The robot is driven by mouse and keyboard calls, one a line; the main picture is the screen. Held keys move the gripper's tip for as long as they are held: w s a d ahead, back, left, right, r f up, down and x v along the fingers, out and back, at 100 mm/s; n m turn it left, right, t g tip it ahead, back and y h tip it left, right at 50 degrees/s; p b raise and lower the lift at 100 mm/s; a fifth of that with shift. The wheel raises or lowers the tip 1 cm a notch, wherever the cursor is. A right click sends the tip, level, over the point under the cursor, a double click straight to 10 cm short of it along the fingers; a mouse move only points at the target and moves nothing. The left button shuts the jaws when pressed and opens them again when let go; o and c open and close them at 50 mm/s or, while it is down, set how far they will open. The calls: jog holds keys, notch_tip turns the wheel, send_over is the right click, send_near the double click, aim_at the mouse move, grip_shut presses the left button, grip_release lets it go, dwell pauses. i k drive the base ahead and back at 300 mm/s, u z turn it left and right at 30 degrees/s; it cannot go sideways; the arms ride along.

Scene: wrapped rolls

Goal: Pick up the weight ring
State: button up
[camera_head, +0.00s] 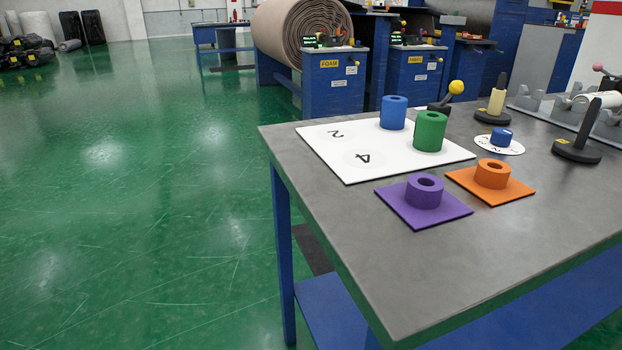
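Several ring-like cylinders with holes in their tops stand on the grey table; I cannot tell which is the weight ring. A tall blue ring (394,112) and a tall green ring (430,132) stand on a white board (325,150) marked 2 and 4. A shorter purple ring (424,192) sits on a purple square plate (396,203). A short orange ring (492,173) sits on an orange square plate (518,192). A small dark blue piece (501,137) sits on a round white dial (515,150). My gripper is not in view.
The grey table (400,270) has bare room at its front and right. Black-based posts (590,125) and (498,95) and a yellow-knobbed lever (456,88) stand toward the back. A grey rack (560,110) lies at back right. Green floor (140,200) is open at left.

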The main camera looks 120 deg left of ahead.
aim_at(424, 192)
jog(key=u, duration=0.75)
jog(key=i, duration=1.45)
jog(key=u, duration=2.05)
